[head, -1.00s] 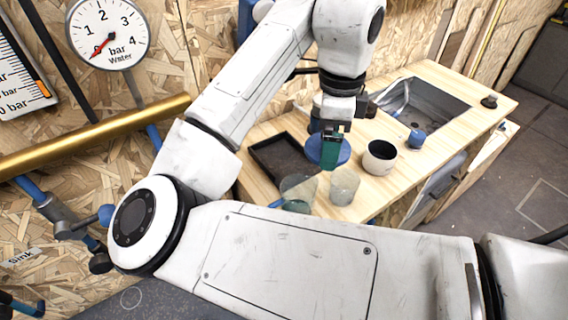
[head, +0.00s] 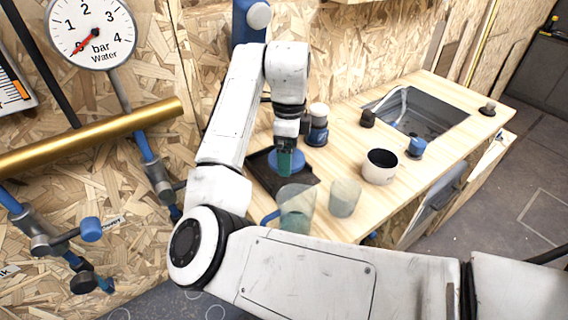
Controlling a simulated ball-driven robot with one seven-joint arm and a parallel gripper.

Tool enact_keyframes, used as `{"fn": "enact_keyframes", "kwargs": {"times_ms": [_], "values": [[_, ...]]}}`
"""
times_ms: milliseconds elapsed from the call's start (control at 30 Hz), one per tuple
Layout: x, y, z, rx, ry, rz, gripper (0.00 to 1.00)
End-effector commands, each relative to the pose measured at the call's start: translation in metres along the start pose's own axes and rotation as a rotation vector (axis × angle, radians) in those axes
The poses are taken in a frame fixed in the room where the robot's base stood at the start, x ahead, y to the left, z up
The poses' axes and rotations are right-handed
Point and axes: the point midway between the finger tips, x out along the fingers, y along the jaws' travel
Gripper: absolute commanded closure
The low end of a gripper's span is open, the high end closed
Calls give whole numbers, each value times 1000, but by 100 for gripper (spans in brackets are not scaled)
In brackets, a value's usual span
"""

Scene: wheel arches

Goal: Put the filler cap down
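The filler cap, by its look the round blue disc (head: 271,160), is at the teal fingertips of my gripper (head: 286,163). The fingers hide part of it and look shut on it. Cap and gripper are over the black tray (head: 309,180) on the wooden counter. I cannot tell whether the cap touches the tray floor.
A translucent jug (head: 297,207) and tumbler (head: 345,197) stand in front of the tray. A white-topped blue jar (head: 317,127) stands behind it. A dark-lined cup (head: 380,168), a small blue cup (head: 416,147) and a sink (head: 440,118) are to the right.

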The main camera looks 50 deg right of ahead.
Motion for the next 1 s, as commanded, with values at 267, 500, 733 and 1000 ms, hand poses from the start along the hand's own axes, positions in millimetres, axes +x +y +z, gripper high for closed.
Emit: {"fn": "enact_keyframes", "kwargs": {"times_ms": [267,500,733,1000], "values": [[17,-11,10,0,0,1,37],[46,-12,12,0,0,1,37],[51,-13,12,0,-1,-1,37],[54,-13,12,0,-2,-1,2]]}}
